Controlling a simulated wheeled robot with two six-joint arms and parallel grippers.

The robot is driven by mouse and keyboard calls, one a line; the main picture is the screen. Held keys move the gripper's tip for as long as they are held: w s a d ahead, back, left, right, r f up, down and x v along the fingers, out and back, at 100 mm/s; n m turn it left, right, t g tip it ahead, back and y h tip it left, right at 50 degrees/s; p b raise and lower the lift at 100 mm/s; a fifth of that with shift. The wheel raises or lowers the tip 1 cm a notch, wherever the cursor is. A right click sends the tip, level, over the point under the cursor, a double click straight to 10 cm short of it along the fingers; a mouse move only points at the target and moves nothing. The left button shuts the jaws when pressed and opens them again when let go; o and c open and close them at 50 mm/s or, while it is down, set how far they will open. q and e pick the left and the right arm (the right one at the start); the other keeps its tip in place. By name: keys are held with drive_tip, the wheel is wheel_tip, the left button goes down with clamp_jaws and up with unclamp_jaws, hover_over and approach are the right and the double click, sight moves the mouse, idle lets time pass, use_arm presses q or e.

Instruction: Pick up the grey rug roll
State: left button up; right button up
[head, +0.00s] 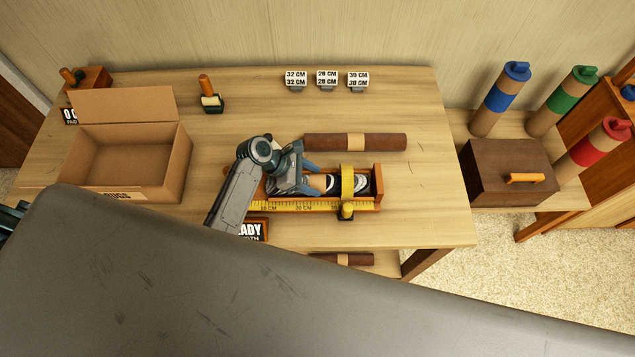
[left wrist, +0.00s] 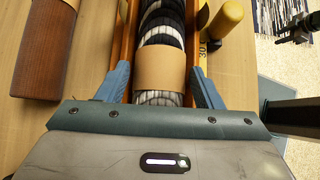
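The rug roll (left wrist: 160,28) is striped in dark, grey and white, with a tan paper band (left wrist: 165,70) round it. It lies in a narrow wooden trough (head: 378,185) with a yellow ruler along its front; the roll also shows in the head view (head: 362,184). My left gripper (head: 318,172) reaches over the trough's left part. In the left wrist view its two blue-grey fingers (left wrist: 162,88) stand apart, one on each side of the roll near the band, with gaps beside the roll. The roll's near end is hidden by the gripper.
A brown roll (head: 385,142) lies close behind the trough. A yellow slider knob (head: 346,210) stands at its front. An open cardboard box (head: 185,165) is at left, a dark lidded box (head: 490,185) at right. My grey arm covers the foreground.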

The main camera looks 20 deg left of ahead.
use_arm(q)
drive_tip(key=c, duration=1.1)
drive_tip(key=shift+c, duration=0.5)
drive_tip(key=shift+r, duration=0.15)
